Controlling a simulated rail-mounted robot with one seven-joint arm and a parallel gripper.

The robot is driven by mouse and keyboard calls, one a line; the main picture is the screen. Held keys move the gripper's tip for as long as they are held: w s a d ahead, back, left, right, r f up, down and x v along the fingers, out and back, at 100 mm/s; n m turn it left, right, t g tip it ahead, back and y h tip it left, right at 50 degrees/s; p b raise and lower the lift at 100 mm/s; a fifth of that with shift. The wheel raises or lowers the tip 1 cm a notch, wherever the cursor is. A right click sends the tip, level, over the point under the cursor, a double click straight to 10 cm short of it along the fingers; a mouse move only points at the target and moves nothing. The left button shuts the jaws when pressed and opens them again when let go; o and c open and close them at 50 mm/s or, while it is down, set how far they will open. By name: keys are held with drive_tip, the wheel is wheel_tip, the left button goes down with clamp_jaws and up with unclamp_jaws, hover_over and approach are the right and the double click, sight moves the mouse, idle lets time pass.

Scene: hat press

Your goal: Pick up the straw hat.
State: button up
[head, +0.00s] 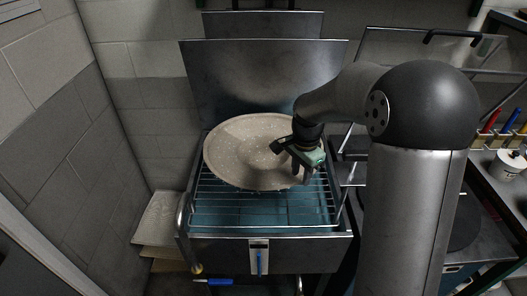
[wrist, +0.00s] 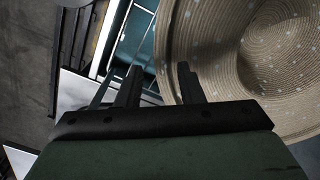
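The straw hat (head: 240,150) is pale tan with light specks and lies on the wire rack of the metal press in the head view. In the wrist view the straw hat (wrist: 220,65) fills the upper right, with its woven rings visible. My gripper (head: 302,170) is over the hat's right edge in the head view. In the wrist view my gripper (wrist: 160,80) has its two fingers apart with a gap between them. The brim's edge shows in that gap, beyond the fingers. I cannot tell whether the fingers are level with the brim or above it.
The wire rack (head: 225,208) sits over a blue-green tray, with the raised metal back panel (head: 265,75) behind it. A pale stack (head: 158,215) stands low at left by the wall. A shelf with colored-handled tools (head: 490,121) is at right.

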drive_tip(key=shift+f, duration=0.8)
clamp_jaws()
drive_tip(key=shift+r, duration=0.1)
